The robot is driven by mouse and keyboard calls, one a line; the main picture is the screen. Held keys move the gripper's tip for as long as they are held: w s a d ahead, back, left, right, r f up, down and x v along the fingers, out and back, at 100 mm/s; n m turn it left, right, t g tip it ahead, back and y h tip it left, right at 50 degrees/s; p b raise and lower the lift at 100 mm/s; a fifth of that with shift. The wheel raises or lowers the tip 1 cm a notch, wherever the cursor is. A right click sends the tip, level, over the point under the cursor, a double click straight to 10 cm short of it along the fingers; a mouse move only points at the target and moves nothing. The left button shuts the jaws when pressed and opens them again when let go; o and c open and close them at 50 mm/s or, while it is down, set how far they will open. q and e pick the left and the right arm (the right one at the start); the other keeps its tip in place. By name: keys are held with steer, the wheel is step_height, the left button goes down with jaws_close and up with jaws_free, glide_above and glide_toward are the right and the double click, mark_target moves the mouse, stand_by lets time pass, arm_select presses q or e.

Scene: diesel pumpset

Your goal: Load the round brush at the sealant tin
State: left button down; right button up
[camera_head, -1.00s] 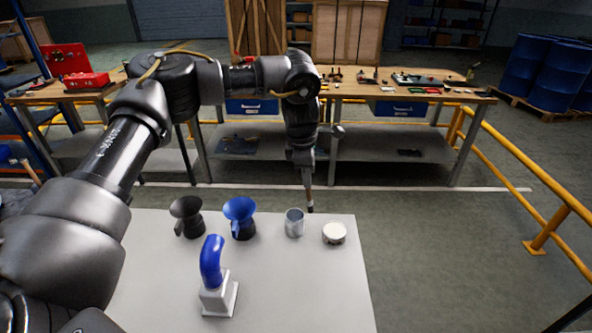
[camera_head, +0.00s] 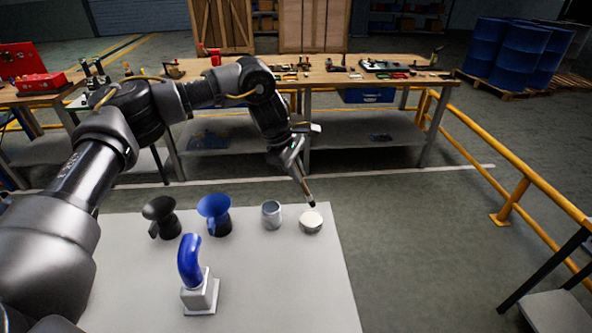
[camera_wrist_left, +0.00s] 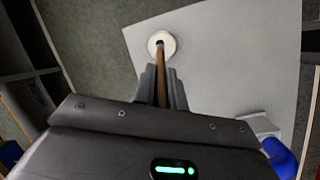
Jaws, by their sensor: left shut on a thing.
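My left gripper (camera_head: 299,174) is shut on the round brush, which points down with its dark tip (camera_head: 311,203). The brush's brown handle (camera_wrist_left: 160,73) runs forward between the fingers in the left wrist view. The sealant tin (camera_head: 311,222) is a low, round, pale tin on the grey table. The brush tip is at the far edge of the tin in the head view. In the left wrist view the tip overlaps the middle of the tin (camera_wrist_left: 155,48); I cannot tell whether it touches. My right gripper is not in view.
On the grey table (camera_head: 275,285), a metal cup (camera_head: 271,216) stands left of the tin, with a blue funnel (camera_head: 214,210) and a black funnel (camera_head: 160,214) further left. A blue-spouted block (camera_head: 200,292) stands in front. A yellow rail (camera_head: 516,195) runs along the right.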

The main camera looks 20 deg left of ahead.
arm_select(q)
steer(key=shift+f+b, duration=1.05)
steer(key=shift+f, duration=1)
steer(key=shift+f+b, duration=0.45)
steer(key=shift+f, duration=0.2)
stand_by(0.5)
steer(key=shift+r, duration=0.1)
steer(key=shift+r+p, duration=2.35)
steer(key=shift+r, duration=1.15)
